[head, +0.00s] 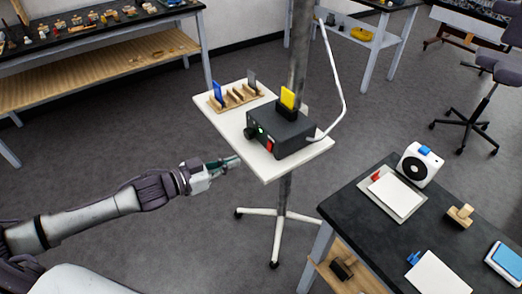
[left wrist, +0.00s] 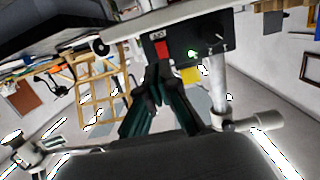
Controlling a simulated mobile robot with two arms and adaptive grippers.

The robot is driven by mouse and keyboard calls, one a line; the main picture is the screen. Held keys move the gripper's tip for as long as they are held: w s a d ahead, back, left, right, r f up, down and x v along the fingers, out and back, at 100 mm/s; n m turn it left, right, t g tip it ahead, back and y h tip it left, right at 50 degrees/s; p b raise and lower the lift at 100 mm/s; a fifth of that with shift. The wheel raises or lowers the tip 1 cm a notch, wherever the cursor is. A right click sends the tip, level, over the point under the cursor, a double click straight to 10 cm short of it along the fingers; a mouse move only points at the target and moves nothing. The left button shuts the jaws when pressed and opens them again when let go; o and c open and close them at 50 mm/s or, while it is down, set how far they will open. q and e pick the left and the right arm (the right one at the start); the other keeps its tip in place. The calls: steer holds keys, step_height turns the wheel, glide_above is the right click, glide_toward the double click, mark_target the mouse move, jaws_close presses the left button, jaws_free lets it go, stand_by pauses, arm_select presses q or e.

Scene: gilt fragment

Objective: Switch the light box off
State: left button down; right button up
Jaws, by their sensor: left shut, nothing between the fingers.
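The light box (head: 280,130) is a black box on a white stand top (head: 219,114). Its front has a lit green lamp (head: 261,132), a red switch (head: 269,146) and a dark knob. A yellow plate (head: 287,97) stands in a holder on top. The left wrist view shows the red switch (left wrist: 162,50) and the glowing green lamp (left wrist: 193,54) close up. My left gripper (head: 236,160) is shut and empty, left of and in front of the switch, apart from the box in the head view. Its fingertips (left wrist: 158,74) point toward the switch. My right gripper is out of view.
A wooden rack (head: 236,100) with blue and grey plates stands behind the box. A pole and a white curved tube (head: 335,75) rise beside it. A dark table (head: 440,210) with a white device (head: 419,164) is at the right. Open floor lies left of the stand.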

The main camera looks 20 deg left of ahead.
mark_target(269, 148)
arm_select(q)
steer(key=p+x, duration=0.2)
steer(key=x, duration=0.7)
steer(key=shift+r, duration=0.1)
steer(key=shift+w+d, duration=0.25)
steer(key=shift+w, duration=0.1)
steer(key=shift+f, duration=0.3)
steer(key=f+t+h+b, duration=0.1)
steer(key=t+b, duration=0.1)
steer(key=b, duration=0.6)
steer(key=shift+w+d+f+h, duration=0.1)
steer(key=shift+w+d+h, duration=0.05)
steer(key=shift+h, duration=0.25)
steer(key=shift+r+p, duration=0.6)
